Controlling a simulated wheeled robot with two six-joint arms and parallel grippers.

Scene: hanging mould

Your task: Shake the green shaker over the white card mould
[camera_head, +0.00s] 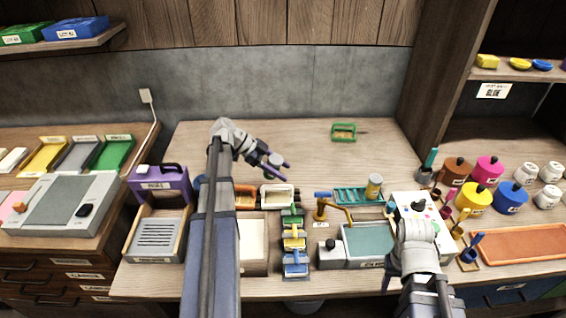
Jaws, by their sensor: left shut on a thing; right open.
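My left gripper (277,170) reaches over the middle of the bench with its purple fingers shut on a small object. This looks like the green shaker (264,174), with a pale grey end and a green part showing; the fingers hide much of it. Just below it in the picture is a small white-rimmed tray (279,204), which may be the white card mould; I cannot tell for sure. My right gripper (416,262) is low at the right front by a white panel with coloured spots (408,203); it is open, with its fingers partly hidden by the wrist.
Paint pots (473,198) crowd the right, a purple-topped stand (161,183) the left.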

